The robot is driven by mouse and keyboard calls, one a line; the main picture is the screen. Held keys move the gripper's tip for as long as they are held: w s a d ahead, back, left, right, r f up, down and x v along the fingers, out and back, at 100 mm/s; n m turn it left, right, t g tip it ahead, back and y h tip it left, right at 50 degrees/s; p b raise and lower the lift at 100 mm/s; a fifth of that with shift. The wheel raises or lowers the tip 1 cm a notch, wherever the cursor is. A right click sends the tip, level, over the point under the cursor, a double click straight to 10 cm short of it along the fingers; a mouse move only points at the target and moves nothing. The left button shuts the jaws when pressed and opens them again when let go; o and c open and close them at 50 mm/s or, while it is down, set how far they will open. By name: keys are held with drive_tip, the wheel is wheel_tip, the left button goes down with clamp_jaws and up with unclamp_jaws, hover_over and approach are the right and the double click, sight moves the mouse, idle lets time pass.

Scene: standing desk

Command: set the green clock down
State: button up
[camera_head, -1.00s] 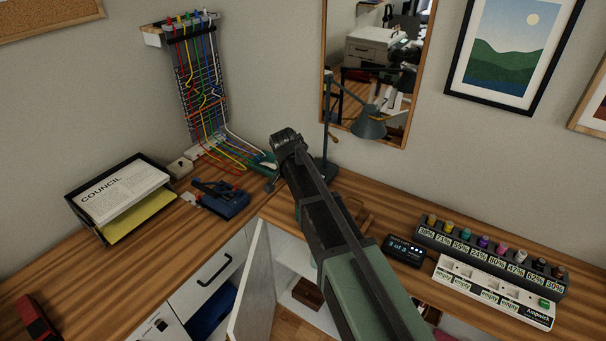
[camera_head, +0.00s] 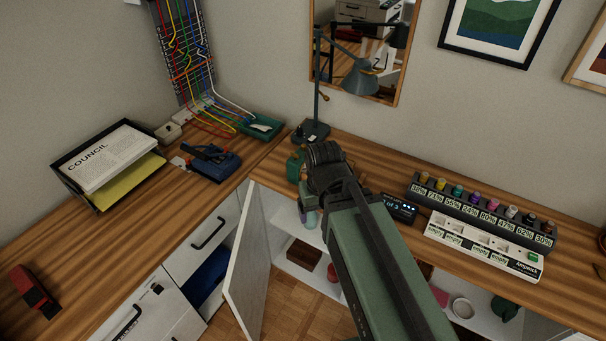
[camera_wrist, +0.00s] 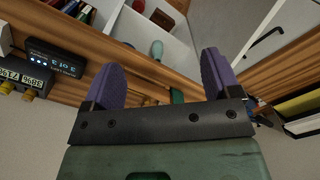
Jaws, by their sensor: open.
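I cannot surely make out the green clock. A small green piece (camera_wrist: 177,96) shows in the wrist view between my fingers, at the wooden desk top, mostly hidden by the gripper's palm; I cannot tell if it is the clock. A dark green rounded object (camera_head: 504,308) sits in the lower right cabinet; its kind is unclear. My gripper (camera_wrist: 161,62) is open, its two purple fingers apart with nothing clamped between them. In the head view my gripper (camera_head: 303,208) points down at the desk's front edge, partly hidden by my arm.
The cabinet door (camera_head: 246,265) stands open below the desk, with a teal bottle (camera_wrist: 156,48) inside. A dark display (camera_head: 399,208) and a battery rack (camera_head: 480,209) lie to the right. A lamp (camera_head: 313,130) stands behind; a paper tray (camera_head: 112,165) is at left.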

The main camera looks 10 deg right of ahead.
drive_tip(key=w+a+f+n+h+b, duration=0.1)
drive_tip(key=a+f+b, duration=0.1)
drive_tip(key=f+b, duration=0.35)
drive_tip(key=w+a+f+n+h+b, duration=0.1)
drive_tip(key=w+a+f+b, duration=0.1)
drive_tip(key=f+b, duration=0.4)
drive_tip(key=n+t+h+b, duration=1.1)
drive_tip(key=n+t+b, duration=0.15)
drive_tip(key=n, duration=1.25)
approach(292, 165)
drive_tip(key=d, duration=0.1)
drive_tip(key=shift+t, duration=0.25)
drive_tip(key=x, duration=0.6)
drive_tip(key=shift+w+f, duration=0.35)
drive_tip(key=x, duration=0.5)
drive_tip(key=shift+w+r+p, duration=0.1)
drive_tip(key=shift+w+p, duration=0.05)
drive_tip(key=shift+p, duration=0.15)
drive_tip(key=shift+a, duration=0.1)
drive_tip(key=c, duration=1.3)
drive_tip(key=shift+o, duration=0.2)
wheel_tip(292, 165, up, 20)
drive_tip(key=p, duration=2)
